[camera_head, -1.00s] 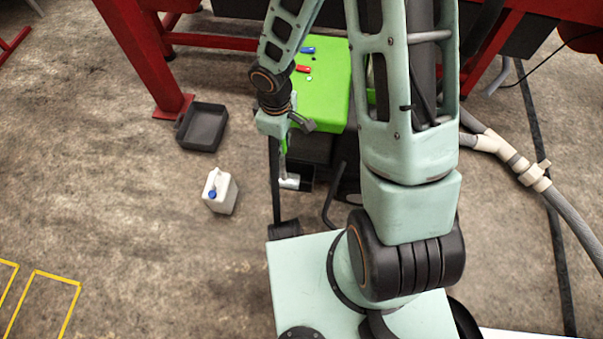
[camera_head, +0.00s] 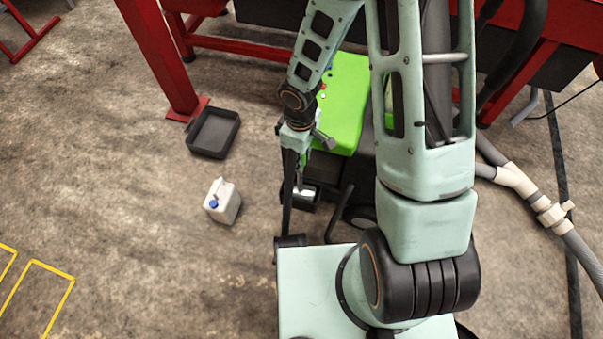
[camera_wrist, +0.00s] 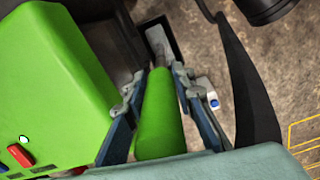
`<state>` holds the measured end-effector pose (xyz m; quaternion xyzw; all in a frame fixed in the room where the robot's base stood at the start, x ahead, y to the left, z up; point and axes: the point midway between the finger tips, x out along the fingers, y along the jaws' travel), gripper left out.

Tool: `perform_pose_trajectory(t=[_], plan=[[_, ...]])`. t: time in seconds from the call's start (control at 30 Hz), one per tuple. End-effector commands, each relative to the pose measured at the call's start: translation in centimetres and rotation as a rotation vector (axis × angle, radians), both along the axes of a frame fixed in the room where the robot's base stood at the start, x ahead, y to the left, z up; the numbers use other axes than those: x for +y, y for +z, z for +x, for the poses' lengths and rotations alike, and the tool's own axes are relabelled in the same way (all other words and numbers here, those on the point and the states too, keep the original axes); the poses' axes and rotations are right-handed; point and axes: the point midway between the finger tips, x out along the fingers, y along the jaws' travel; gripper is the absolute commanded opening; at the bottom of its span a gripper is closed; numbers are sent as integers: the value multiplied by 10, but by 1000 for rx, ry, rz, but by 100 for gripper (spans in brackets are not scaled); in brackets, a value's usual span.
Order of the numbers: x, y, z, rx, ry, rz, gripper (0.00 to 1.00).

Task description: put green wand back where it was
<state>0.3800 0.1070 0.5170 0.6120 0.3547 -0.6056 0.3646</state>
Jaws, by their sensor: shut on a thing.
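The green wand (camera_wrist: 158,125) lies between the two fingers of my gripper (camera_wrist: 163,78) in the wrist view, and they are shut on it. A thin metallic shaft runs from its far end towards a small black holder (camera_wrist: 178,45) with a pale piece in it. I cannot tell whether the shaft's tip is inside the holder or above it. In the head view my gripper (camera_head: 298,160) hangs pointing down beside the green-topped machine (camera_head: 345,110), above the same black holder (camera_head: 315,202). There the wand is mostly hidden by my gripper and a dark upright bar.
A white jug with a blue cap (camera_head: 222,203) and an empty black tray (camera_head: 212,132) stand on the floor at the left. Red frame legs (camera_head: 165,60) rise behind. Grey hoses (camera_head: 540,200) lie at the right.

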Motion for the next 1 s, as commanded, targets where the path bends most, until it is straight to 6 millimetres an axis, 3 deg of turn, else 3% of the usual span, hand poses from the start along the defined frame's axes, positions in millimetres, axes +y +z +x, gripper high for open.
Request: perform_pose_trajectory(t=[0.03, 0.37, 0.73, 0.77, 0.9, 1.0], plan=[[1, -10, 1, -1, 2, 0, 0], [0, -48, 0, 0, 1, 0, 0], [0, -52, 1, -2, 0, 1, 0], [0, -51, 1, -1, 0, 0, 26], [0, -50, 0, -1, 0, 0, 41], [0, -50, 0, -1, 0, 0, 41]])
